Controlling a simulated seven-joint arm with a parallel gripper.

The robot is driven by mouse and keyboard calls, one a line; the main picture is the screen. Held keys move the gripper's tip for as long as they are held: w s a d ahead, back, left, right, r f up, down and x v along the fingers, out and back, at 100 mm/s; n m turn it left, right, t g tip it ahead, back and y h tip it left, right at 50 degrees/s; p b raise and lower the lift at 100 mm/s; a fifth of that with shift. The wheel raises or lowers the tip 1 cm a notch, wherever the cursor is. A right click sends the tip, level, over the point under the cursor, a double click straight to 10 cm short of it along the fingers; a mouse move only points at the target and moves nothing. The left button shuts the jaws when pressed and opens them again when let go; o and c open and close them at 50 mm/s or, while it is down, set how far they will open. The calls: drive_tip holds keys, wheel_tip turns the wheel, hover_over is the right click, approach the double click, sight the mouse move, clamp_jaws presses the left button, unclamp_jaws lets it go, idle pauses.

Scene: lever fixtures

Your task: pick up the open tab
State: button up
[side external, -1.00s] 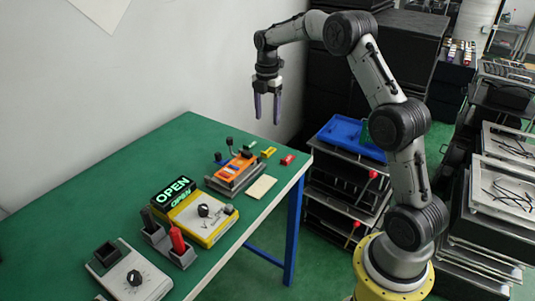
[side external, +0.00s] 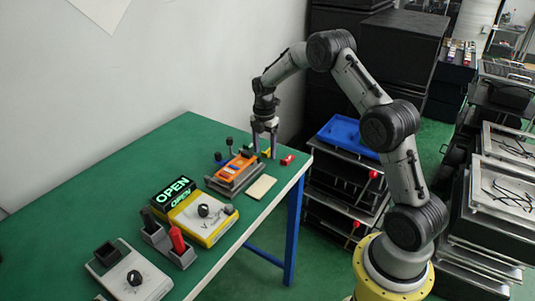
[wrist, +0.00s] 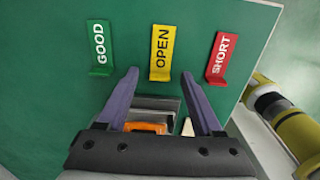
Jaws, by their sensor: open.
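The open tab is a yellow L-shaped piece marked OPEN (wrist: 161,55), lying on the green table between two other tabs. In the side external view it shows in part as a yellow bit (side external: 267,152) by my fingers. My gripper (wrist: 160,78) is open and empty. In the wrist view its two purple-grey fingers lie to either side of the near end of the yellow tab, which is in line with the gap between them. In the side external view my gripper (side external: 264,155) points down low over the table corner; whether the fingertips touch the table cannot be told.
A green GOOD tab (wrist: 99,48) lies left of the yellow one and a red SHORT tab (wrist: 220,57) right of it. An orange lever fixture (side external: 236,170) stands close beside my gripper. A sign reading OPEN (side external: 174,190) stands on the yellow box's side of the table.

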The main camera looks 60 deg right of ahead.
drive_tip(key=shift+f, duration=0.2)
clamp_jaws()
drive_tip(key=shift+r, duration=0.2)
